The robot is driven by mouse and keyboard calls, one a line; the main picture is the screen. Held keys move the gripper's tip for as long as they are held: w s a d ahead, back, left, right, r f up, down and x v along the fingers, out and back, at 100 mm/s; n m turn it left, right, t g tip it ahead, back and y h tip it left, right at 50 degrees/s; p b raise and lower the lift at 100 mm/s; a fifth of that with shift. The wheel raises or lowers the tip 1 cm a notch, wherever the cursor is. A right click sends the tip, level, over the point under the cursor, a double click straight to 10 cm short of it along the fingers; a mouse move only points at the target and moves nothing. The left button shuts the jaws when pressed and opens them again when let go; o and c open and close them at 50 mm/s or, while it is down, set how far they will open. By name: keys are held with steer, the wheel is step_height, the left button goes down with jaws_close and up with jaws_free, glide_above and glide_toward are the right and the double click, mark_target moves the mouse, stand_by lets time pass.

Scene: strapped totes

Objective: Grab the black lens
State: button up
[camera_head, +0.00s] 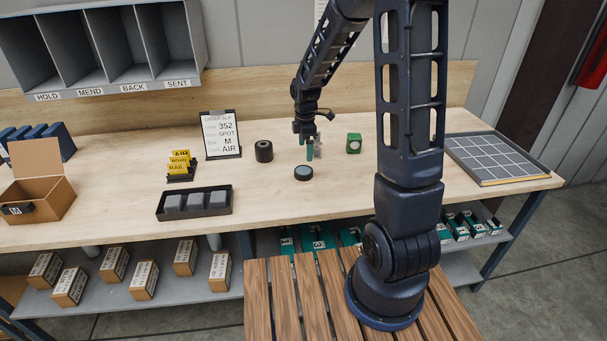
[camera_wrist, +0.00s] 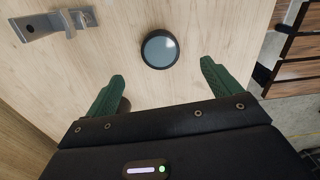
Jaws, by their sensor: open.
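The black lens (camera_head: 303,172) is a low, round piece with a black rim and blue-grey glass, lying flat on the wooden bench. In the wrist view the lens (camera_wrist: 160,49) sits ahead of my fingertips, sideways between them, clear of both. My gripper (camera_head: 310,152) has green fingers and hangs just behind the lens in the head view. In the wrist view my gripper (camera_wrist: 163,70) is open, with nothing between its fingers.
A taller black cylinder (camera_head: 263,151) stands left of the lens and a green box (camera_head: 354,143) to its right. A black tray (camera_head: 194,215) with grey blocks lies front left. A gridded tray (camera_head: 498,181) is at the right. Bench around the lens is bare.

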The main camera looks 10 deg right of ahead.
mark_target(305, 170)
steer(key=shift+a+f, duration=0.15)
steer(key=shift+f, duration=4.75)
steer(key=c, duration=1.2)
steer(key=shift+r, duration=0.1)
